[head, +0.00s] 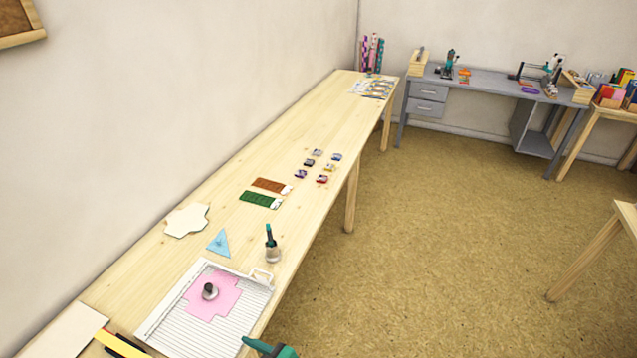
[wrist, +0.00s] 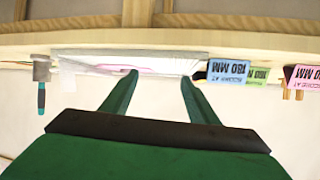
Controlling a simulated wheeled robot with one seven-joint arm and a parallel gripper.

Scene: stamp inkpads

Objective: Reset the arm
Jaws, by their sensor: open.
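My gripper (wrist: 159,76) is open in the wrist view, its two green fingers apart with nothing between them. Beyond the fingertips, the scoring board with the pink sheet (wrist: 150,67) shows edge-on. Several small inkpads (head: 322,180) sit in a group farther along the wooden table, well away from my gripper.
On the board lies a pink cut sheet (head: 228,294) with a dark-knobbed round piece (head: 209,291). Open floor (head: 450,240) is to the right.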

